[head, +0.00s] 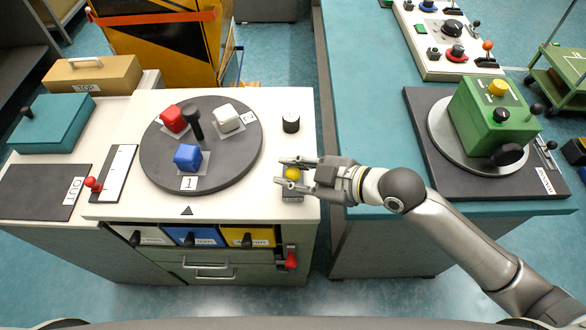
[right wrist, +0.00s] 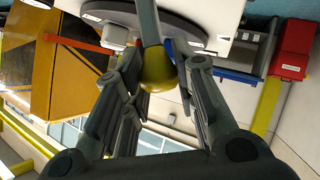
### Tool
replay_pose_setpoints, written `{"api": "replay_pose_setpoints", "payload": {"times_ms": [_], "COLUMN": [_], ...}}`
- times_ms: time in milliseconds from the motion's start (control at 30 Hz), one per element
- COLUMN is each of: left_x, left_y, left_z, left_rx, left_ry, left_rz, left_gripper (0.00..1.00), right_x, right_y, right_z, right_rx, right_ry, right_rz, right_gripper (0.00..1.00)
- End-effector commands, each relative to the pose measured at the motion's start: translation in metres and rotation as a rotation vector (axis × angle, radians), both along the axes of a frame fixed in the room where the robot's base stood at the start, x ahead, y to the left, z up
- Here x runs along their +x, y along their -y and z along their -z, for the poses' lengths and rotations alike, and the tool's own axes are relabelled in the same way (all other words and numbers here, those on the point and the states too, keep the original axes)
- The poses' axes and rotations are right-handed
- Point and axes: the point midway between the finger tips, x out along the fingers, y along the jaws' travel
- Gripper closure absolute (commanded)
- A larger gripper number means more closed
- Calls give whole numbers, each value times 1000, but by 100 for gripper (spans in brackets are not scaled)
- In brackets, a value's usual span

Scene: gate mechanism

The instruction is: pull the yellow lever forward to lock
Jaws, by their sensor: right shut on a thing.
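The yellow lever's round knob (head: 292,174) stands near the front right corner of the white worktop, over a small dark base (head: 291,195). My right gripper (head: 282,171) reaches in from the right, with one finger behind the knob and one in front of it. In the right wrist view the yellow knob (right wrist: 158,72) and its grey rod lie between the two fingers, which are closed around it. The fingers partly hide the lever's base. My left gripper is not in view.
A dark turntable (head: 240,160) with red, white and blue blocks lies left of the lever. A black knob (head: 291,123) stands behind it. A red switch (head: 290,260) is on the cabinet front below. A green box (head: 492,125) stands on the teal bench at right.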

Motion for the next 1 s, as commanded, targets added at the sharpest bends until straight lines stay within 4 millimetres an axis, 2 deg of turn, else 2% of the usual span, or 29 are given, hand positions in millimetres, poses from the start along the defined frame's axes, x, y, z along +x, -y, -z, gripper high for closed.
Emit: {"api": "replay_pose_setpoints", "payload": {"times_ms": [200,700,733,900,1000], "left_x": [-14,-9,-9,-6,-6], "left_y": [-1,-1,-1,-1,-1], "left_z": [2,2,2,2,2], "left_rx": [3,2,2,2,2], "left_ry": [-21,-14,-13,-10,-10], "left_rz": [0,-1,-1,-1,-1], "left_gripper": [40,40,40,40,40], "right_x": [-7,-10,-10,-9,-9], "right_y": [0,0,0,0,0], "right_z": [7,10,10,9,8], "right_rx": [-5,-8,-9,-7,-5], "right_ry": [-16,-24,-25,-21,-18], "right_rz": [-2,-3,-3,-3,-2], "right_gripper": [100,100,72,51,51]}}
